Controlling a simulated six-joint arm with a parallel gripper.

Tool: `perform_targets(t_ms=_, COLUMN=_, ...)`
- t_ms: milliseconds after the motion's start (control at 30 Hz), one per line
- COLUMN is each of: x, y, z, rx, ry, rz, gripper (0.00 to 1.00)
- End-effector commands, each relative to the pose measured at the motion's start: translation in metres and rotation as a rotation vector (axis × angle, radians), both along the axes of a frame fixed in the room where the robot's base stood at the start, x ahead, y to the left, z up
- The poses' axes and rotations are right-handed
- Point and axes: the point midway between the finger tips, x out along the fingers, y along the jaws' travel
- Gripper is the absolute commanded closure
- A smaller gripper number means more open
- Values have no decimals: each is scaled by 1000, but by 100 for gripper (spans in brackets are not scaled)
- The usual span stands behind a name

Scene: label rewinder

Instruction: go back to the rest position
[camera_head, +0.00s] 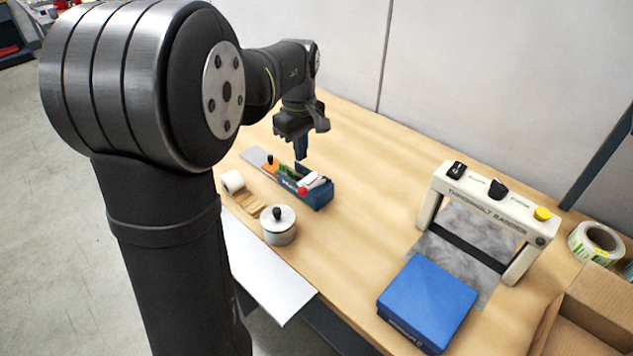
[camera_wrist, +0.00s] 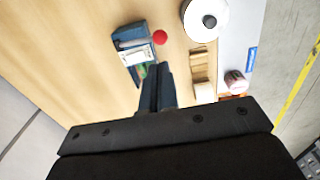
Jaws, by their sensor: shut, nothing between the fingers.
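My gripper (camera_head: 300,156) points down over the wooden table, at the far end of my outstretched arm. Its two fingers are together with nothing between them, and they also show in the wrist view (camera_wrist: 158,86). Just below the fingertips in the head view is a blue device (camera_head: 319,199) with a red knob (camera_head: 302,191). In the wrist view the blue device (camera_wrist: 142,74) lies beyond the fingertips, and the fingers hide part of it. Whether the fingers touch it I cannot tell.
A round metal pot (camera_head: 279,232) and a small roll (camera_head: 232,181) stand near the front edge. A white bander frame (camera_head: 444,178), a blue box (camera_head: 428,300), a label roll (camera_head: 597,243) and a cardboard carton (camera_head: 590,318) are at right. The wall panel (camera_head: 480,80) stands behind.

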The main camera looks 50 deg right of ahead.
Motion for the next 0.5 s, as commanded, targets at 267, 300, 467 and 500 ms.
perform_targets(t_ms=267, x=0, y=0, z=0, rx=0, ry=0, rz=0, gripper=100)
perform_targets(t_ms=300, x=0, y=0, z=-1, rx=1, ry=0, rz=0, gripper=100)
perform_targets(t_ms=467, x=0, y=0, z=-16, rx=2, ry=2, rz=0, gripper=100)
perform_targets(t_ms=500, x=0, y=0, z=-23, rx=2, ry=2, rz=0, gripper=100)
